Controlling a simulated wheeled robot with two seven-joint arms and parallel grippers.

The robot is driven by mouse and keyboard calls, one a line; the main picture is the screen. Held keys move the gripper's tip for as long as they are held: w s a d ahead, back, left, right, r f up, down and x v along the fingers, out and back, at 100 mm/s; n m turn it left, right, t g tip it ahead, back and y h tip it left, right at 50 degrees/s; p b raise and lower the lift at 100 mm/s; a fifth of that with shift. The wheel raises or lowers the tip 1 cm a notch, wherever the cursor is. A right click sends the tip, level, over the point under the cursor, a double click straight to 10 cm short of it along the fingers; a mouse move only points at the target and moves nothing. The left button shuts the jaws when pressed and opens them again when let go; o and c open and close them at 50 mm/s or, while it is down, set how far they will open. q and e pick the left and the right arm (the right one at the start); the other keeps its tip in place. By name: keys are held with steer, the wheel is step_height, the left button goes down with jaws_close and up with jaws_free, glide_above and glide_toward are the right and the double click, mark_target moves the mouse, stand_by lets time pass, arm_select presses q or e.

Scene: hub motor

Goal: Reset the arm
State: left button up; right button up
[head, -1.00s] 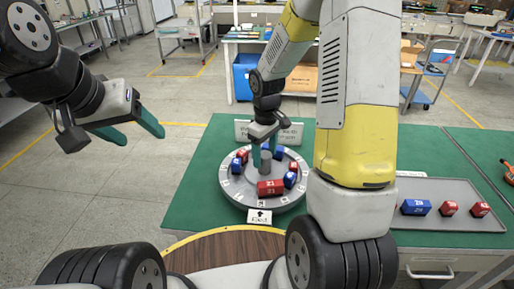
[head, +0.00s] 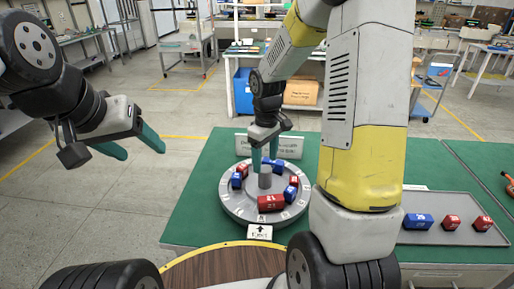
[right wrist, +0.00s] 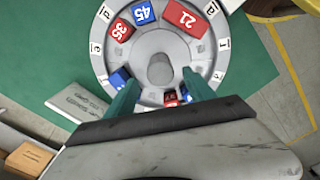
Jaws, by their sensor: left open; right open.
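My left gripper (head: 134,145) hangs open and empty at the left, over the floor and away from the table. My right gripper (head: 264,166) is open, its teal fingers pointing down above the round grey hub (head: 236,203) on the green table. In the right wrist view, the fingers (right wrist: 163,95) are apart with nothing between them, near the hub's central post (right wrist: 160,70). Several red and blue numbered blocks sit in a ring on the hub, among them a red 21 block (head: 271,202) at the front and a blue 45 block (right wrist: 143,12).
A grey tray (head: 450,235) with one blue block (head: 418,222) and two red blocks (head: 452,223) lies on the table at the right. A white sign (head: 242,146) stands behind the hub, and a label card (head: 260,231) lies in front. My right arm hides the table between hub and tray.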

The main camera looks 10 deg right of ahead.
steer(key=s+r+m+t+y, duration=0.2)
steer(key=s+r+m+t, duration=0.4)
steer(key=s+r, duration=1.1)
step_height(320, 180, up, 3)
steer(key=shift+s+a+f+m, duration=0.15)
steer(key=shift+s+m, duration=0.15)
steer(key=shift+m, duration=0.4)
